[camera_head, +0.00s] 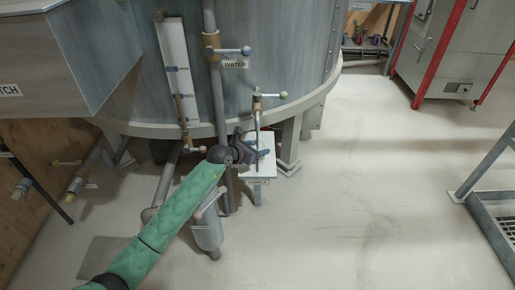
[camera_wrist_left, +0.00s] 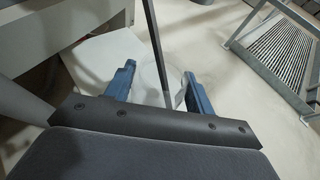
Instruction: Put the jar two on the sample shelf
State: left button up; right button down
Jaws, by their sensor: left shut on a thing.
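The sample shelf (camera_head: 262,168) is a small white ledge on the side of the big grey tank, with a label on its front edge. My left gripper (camera_head: 262,154) is at the shelf, over its left part. In the left wrist view its blue fingers (camera_wrist_left: 160,90) stand on either side of a pale, see-through round jar (camera_wrist_left: 152,78) and are shut on it. The white shelf (camera_wrist_left: 100,55) lies beside and behind the left finger. I cannot read a number on the jar or tell whether its base touches the shelf.
A tap (camera_head: 258,98) with a downward spout hangs above the shelf. A water valve (camera_head: 232,51) and pipes stand left of it. A tank leg (camera_head: 290,140) is close on the right. The floor (camera_head: 370,190) to the right is clear up to a metal grating (camera_head: 505,225).

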pick_arm(q)
jog(key=shift+f, duration=0.15)
jog(key=o, duration=1.1)
jog(key=shift+a+r, duration=0.1)
jog(key=shift+r, duration=0.1)
jog(key=v, duration=1.2)
jog(key=shift+f, duration=0.1)
